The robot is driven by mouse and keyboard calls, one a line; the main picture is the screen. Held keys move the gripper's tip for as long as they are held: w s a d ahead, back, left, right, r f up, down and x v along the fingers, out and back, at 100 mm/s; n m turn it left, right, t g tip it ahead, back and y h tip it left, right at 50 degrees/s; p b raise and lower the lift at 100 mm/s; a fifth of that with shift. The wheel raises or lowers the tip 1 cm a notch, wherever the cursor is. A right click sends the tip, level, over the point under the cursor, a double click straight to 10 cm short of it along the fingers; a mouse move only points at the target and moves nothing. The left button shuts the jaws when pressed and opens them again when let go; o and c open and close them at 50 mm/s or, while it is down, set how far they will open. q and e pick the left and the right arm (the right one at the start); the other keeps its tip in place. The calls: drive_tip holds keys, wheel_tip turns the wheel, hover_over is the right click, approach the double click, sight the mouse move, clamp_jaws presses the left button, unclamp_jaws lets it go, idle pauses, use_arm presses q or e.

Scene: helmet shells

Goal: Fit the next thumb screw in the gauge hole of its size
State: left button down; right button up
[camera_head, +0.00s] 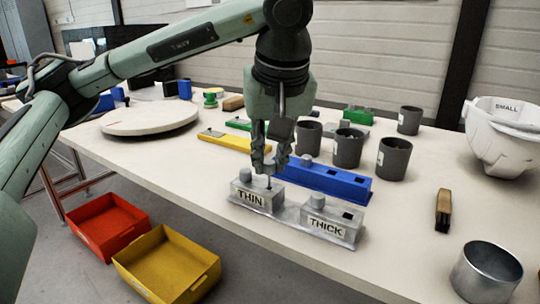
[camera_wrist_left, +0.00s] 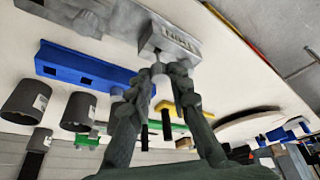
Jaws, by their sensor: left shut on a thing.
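The grey metal gauge has a block labelled THIN (camera_head: 250,197) and a block labelled THICK (camera_head: 327,226), on the table near its front edge. Each block has a grey knob on its left part; the THICK block shows a dark open hole at its right. My left gripper (camera_head: 268,166) points down over the right part of the THIN block. Whether the tip is inside the hole I cannot tell. In the left wrist view the fingertips (camera_wrist_left: 167,70) meet beside the THIN block (camera_wrist_left: 172,42).
A blue bar (camera_head: 325,180) with a grey knob and dark holes lies just behind the gauge. A yellow bar (camera_head: 225,141), several dark cups (camera_head: 394,158), a white helmet shell (camera_head: 503,140) and a metal cup (camera_head: 487,272) stand around. Red (camera_head: 103,224) and yellow bins (camera_head: 168,265) are below.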

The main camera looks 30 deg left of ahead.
sight(270, 168)
use_arm(q)
drive_tip(key=shift+f+b, duration=1.05)
drive_tip(key=shift+f, duration=0.45)
idle(0.5)
drive_tip(key=c, duration=1.3)
unclamp_jaws()
drive_tip(key=shift+r, duration=0.1)
drive_tip(key=v, duration=1.2)
